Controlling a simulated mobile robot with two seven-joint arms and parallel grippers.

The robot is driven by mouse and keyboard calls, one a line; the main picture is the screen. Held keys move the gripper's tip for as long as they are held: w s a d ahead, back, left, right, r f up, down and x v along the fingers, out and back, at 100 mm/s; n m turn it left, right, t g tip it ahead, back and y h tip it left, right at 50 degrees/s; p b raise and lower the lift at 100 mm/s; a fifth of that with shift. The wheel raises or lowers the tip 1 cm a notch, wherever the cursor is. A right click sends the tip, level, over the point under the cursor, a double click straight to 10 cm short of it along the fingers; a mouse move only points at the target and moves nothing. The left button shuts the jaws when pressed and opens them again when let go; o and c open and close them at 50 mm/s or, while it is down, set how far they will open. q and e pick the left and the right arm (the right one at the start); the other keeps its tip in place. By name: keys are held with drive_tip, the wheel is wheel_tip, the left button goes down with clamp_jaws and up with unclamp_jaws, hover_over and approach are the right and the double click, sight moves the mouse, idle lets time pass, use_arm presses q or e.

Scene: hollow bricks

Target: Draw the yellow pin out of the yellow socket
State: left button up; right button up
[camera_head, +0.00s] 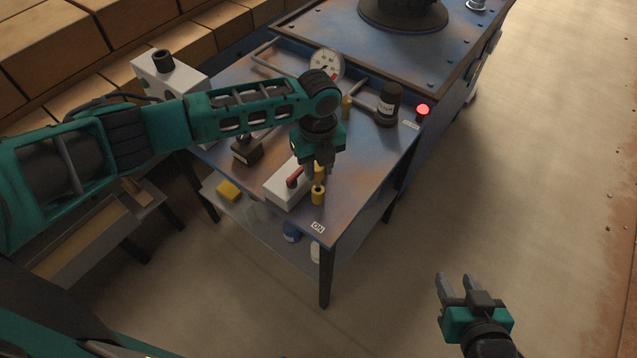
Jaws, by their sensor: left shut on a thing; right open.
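The yellow socket (318,197) is a short upright cylinder near the front corner of the blue metal table. My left gripper (317,176) points down just above it and is shut on the yellow pin (320,171), which shows between the fingers. The fingers partly cover the pin, and I cannot tell whether its lower end is still inside the socket. My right gripper (457,283) is open and empty, off the table at the lower right, above the floor.
A white box with a red lever (284,190) stands left of the socket. Floor at right is clear.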

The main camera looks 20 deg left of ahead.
use_arm(q)
wheel_tip(320, 180, up, 3)
drive_tip(key=p, duration=0.3)
drive_tip(key=shift+r, duration=1)
drive_tip(key=shift+s+d+r, duration=0.2)
drive_tip(key=shift+s, duration=0.5)
drive_tip(key=shift+s+d+r, duration=0.2)
drive_tip(key=shift+s+r, duration=0.05)
drive_tip(key=shift+s, duration=0.5)
drive_tip(key=shift+s+d+r, duration=0.25)
drive_tip(key=shift+s+r, duration=0.05)
drive_tip(key=shift+s, duration=0.4)
drive_tip(key=shift+s+d+r, duration=0.2)
drive_tip(key=shift+s+r, duration=0.05)
drive_tip(key=shift+s, duration=0.5)
